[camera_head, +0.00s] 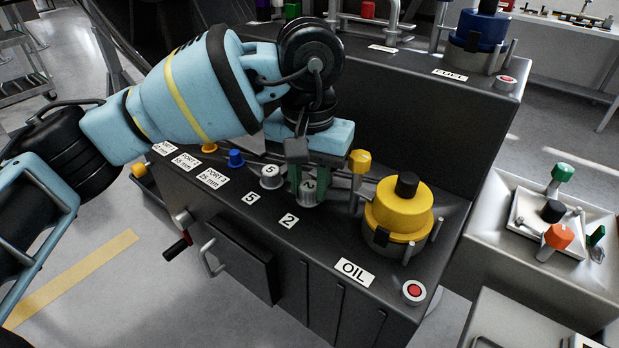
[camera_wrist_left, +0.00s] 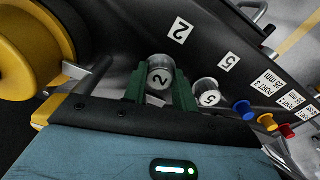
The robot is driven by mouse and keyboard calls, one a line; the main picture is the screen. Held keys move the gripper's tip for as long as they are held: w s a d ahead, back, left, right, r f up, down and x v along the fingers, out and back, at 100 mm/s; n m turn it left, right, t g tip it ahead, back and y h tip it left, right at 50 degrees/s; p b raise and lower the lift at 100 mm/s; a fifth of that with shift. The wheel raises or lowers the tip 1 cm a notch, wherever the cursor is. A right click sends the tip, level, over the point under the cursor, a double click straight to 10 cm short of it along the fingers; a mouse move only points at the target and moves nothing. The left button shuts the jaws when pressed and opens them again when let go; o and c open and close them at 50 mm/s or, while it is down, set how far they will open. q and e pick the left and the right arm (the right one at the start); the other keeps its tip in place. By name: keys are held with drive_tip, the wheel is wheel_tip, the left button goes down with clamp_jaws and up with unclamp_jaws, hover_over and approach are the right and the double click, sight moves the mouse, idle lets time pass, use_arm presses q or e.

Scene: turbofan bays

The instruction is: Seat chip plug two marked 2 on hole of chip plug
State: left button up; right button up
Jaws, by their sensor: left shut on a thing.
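Chip plug two (camera_head: 308,190) is a short silver cylinder with a dark 2 on its face. It is between the green fingers of my left gripper (camera_head: 308,183), which is shut on it. It sits at the dark console top, behind the label 2 (camera_head: 289,221). In the left wrist view the plug (camera_wrist_left: 160,73) shows its marked face, with a green finger on each side. Its lower end and the hole are hidden, so I cannot tell how deep it sits. My right gripper is not in view.
Chip plug five (camera_head: 270,171) stands close to the left, behind its label 5 (camera_head: 251,198). A blue plug (camera_head: 236,158) is farther left. The yellow oil cap (camera_head: 398,212) and a yellow-topped post (camera_head: 359,162) stand close on the right. A red button (camera_head: 414,291) is at the front corner.

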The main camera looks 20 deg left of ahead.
sight(309, 186)
use_arm(q)
drive_tip(key=shift+f, duration=0.3)
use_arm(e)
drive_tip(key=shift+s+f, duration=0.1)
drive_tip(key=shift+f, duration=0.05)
use_arm(q)
drive_tip(key=o, duration=1.5)
drive_tip(key=shift+r, duration=0.1)
drive_tip(key=shift+r+p, duration=1.65)
drive_tip(key=shift+r, duration=1.8)
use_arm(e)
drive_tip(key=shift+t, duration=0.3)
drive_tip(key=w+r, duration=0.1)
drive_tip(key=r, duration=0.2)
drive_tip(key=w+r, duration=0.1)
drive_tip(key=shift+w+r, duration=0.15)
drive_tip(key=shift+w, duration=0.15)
